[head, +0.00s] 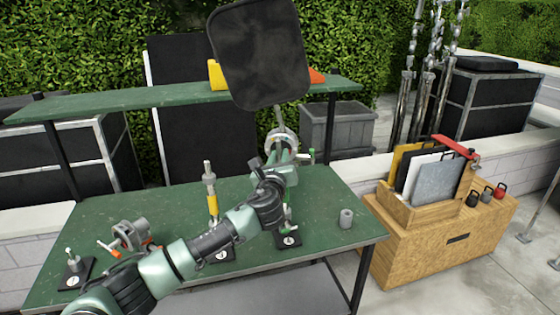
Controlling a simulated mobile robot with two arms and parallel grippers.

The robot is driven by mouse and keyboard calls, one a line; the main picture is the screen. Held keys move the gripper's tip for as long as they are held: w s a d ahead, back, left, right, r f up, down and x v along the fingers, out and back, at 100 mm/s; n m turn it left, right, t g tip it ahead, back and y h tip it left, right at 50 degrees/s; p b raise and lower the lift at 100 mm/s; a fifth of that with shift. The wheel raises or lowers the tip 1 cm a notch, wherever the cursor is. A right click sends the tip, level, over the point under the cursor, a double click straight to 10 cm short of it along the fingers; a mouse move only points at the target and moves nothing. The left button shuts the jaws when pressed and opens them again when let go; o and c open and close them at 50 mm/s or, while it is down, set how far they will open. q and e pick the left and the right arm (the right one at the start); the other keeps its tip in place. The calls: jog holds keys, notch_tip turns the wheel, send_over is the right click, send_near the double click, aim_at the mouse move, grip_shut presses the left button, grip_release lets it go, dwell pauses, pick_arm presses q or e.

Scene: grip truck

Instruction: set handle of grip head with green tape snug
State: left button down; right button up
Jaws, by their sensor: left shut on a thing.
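The grip head (281,141) is a round metal disc atop the rightmost stand on the green bench, with a black flag (258,55) rising from it on a rod. A green upright piece (312,155) shows just right of the head; I cannot tell if it is tape or handle. Green also shows low on the stand's post (288,217). My left gripper (286,160) is at the head, just below the disc, and shut on its handle. The gripper hides the handle and most of the post. My right gripper is not in view.
A stand with yellow tape (212,203) is left of my arm. A clamp-like head with orange handles (130,237) and a short post (72,262) are at the bench's left. A green shelf (120,104) runs behind.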

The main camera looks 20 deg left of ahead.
pick_arm(q)
jog(key=shift+f+n+h+b, duration=0.15)
jog(key=shift+n+b, duration=0.2)
jog(key=shift+n, duration=0.4)
jog(key=shift+n+h+b, duration=0.15)
jog(key=shift+n+b, duration=0.15)
jog(key=shift+n, duration=0.45)
jog(key=c, duration=1.2)
grip_release()
jog(key=shift+a, duration=0.1)
jog(key=shift+o, duration=0.2)
jog(key=shift+s, duration=0.5)
jog(key=s+d+b, duration=0.1)
jog(key=s+b, duration=0.1)
jog(key=s, duration=0.4)
jog(key=shift+s, duration=0.4)
jog(key=shift+d, duration=0.1)
